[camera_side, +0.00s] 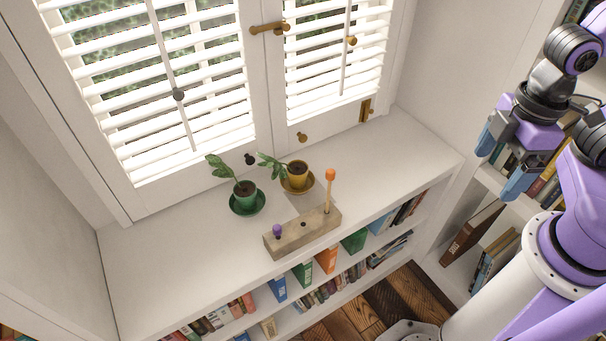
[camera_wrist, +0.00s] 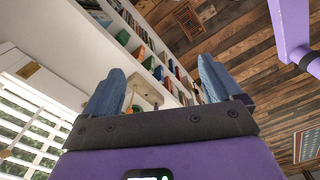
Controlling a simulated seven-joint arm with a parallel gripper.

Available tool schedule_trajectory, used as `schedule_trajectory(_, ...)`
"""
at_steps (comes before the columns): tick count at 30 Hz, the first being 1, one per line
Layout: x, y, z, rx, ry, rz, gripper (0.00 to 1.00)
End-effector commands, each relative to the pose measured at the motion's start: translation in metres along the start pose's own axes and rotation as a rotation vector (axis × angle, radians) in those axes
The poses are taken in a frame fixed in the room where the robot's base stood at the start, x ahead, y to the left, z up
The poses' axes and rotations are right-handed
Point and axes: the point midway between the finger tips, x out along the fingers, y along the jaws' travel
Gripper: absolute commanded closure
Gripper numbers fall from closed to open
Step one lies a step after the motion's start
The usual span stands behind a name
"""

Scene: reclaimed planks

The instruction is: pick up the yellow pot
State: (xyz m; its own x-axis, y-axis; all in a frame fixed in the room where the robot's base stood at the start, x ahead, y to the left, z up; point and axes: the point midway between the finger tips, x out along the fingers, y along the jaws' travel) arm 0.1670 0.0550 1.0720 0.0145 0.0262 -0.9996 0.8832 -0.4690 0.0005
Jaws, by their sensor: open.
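The yellow pot (camera_side: 297,176) stands upright on a yellow saucer on the white shelf top below the shuttered window, in the side view. It holds dark soil and a green plant leaning left. A green pot (camera_side: 245,194) with a plant stands on a green saucer to its left. My gripper (camera_side: 501,160) is at the right of the side view, well away from the pots, with blue fingers apart and nothing between them. In the wrist view my gripper (camera_wrist: 165,85) also shows its two blue fingers spread. I cannot make out the yellow pot in the wrist view.
A wooden block (camera_side: 302,234) with an orange-topped peg (camera_side: 329,188) and a purple knob (camera_side: 277,231) lies in front of the pots. Books fill the shelves below. Window shutters (camera_side: 160,90) rise behind. The shelf top is clear at left and right.

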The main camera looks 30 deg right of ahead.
Motion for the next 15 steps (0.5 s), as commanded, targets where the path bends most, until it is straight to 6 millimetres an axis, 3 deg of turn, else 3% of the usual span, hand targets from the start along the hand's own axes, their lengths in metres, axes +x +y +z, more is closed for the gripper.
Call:
schedule_trajectory(5, 0.001, 0.017, -0.036, 0.145, -0.003, 0.026, 0.08)
schedule_trajectory(15, 0.018, 0.079, -0.146, 0.641, 0.013, 0.109, 0.08)
